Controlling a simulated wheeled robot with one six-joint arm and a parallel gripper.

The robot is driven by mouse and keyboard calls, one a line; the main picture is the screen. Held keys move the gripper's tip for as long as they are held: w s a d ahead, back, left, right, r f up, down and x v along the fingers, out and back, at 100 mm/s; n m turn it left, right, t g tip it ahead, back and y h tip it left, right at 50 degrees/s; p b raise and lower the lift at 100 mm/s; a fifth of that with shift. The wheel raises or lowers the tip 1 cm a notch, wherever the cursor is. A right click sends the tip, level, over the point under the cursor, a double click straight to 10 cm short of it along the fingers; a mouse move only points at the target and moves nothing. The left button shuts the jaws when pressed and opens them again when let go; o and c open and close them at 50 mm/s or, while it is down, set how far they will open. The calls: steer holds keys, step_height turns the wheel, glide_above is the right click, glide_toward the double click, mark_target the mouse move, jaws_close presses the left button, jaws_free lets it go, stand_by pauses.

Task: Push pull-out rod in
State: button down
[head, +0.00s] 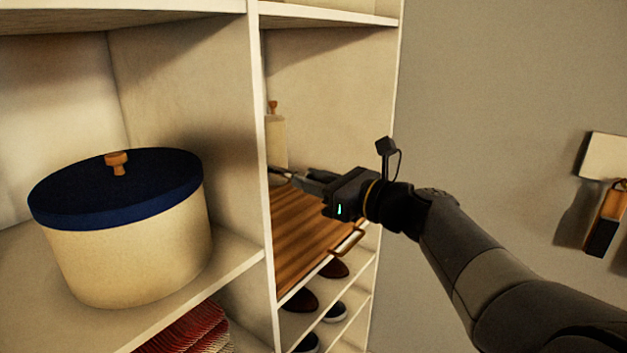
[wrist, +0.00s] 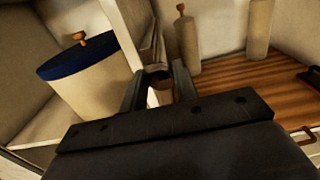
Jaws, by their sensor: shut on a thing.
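My gripper (head: 279,172) reaches in from the right to the compartment right of the cabinet's upright divider, above a slatted wooden shelf. In the wrist view its two fingers (wrist: 158,86) are close around a small dark end, which looks like the end of the pull-out rod (wrist: 158,73). The rod's greyish length seems to run back from the fingers along the divider, but it is dim there. In the head view the rod is mostly hidden by the fingers and the divider's front edge.
The divider (head: 255,110) stands just left of the fingers. A cream box with a blue lid (head: 120,225) fills the left compartment. A pale bottle-like thing (head: 276,138) stands behind my gripper.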

mark_target(295, 172)
steer(key=x, duration=0.4)
steer(key=shift+w, duration=0.1)
steer(key=shift+r, duration=0.1)
steer(key=c, duration=1.6)
jaws_free()
steer(key=o, duration=0.5)
steer(key=shift+a, duration=0.1)
steer(key=b+v, duration=0.1)
steer(key=v, duration=0.9)
steer(key=shift+s+d, duration=0.25)
steer(key=shift+d, duration=0.05)
steer(key=shift+w+a, duration=0.1)
